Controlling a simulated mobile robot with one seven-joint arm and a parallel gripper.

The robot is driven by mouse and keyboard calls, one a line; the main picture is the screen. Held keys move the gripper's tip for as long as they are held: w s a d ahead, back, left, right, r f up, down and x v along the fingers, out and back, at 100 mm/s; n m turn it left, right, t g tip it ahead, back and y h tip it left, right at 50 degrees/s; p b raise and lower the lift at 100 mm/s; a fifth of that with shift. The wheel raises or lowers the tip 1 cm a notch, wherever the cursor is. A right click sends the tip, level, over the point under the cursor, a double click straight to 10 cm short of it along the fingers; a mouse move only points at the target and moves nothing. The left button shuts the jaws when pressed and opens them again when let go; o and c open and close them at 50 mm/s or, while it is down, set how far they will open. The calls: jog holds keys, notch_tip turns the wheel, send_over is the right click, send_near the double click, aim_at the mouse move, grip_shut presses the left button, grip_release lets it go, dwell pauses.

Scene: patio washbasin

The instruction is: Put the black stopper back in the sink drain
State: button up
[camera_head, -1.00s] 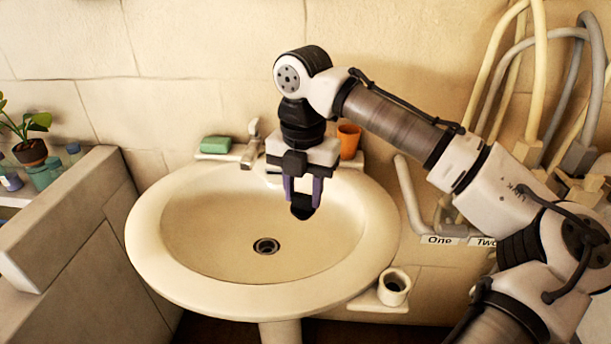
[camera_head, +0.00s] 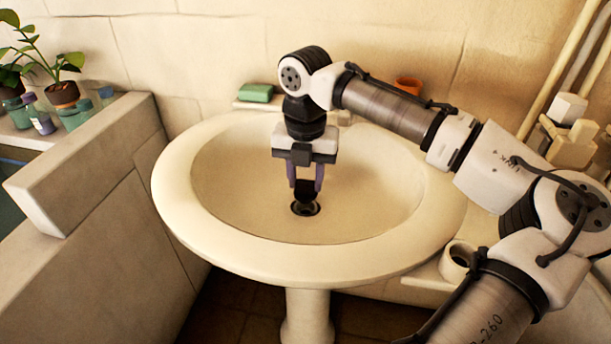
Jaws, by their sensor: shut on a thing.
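The washbasin (camera_head: 408,262) is a cream oval bowl on a pedestal. Its drain (camera_head: 304,209) is a dark round hole with a metal ring in the bowl's floor. My gripper (camera_head: 305,185) points straight down over the bowl, its purple fingers shut on the black stopper (camera_head: 305,190). The stopper is at the drain in the picture and overlaps its far part. I cannot tell whether it touches the drain or hangs just above it.
A green soap bar (camera_head: 256,93) lies on the back left ledge. An orange cup (camera_head: 408,85) stands behind my arm. A cream cup-shaped holder (camera_head: 458,260) is at the right of the basin. A low wall (camera_head: 90,160) with potted plants behind it stands at the left.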

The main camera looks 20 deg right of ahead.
aim_at(305, 182)
jog(key=shift+f+b, duration=1.1)
jog(key=shift+f, duration=0.25)
jog(key=shift+r+p, duration=0.15)
jog(key=shift+p, duration=1.05)
jog(key=shift+f, duration=0.65)
jog(key=o, duration=0.8)
notch_tip(305, 182, up, 11)
jog(key=p, duration=1)
jog(key=shift+p, duration=0.4)
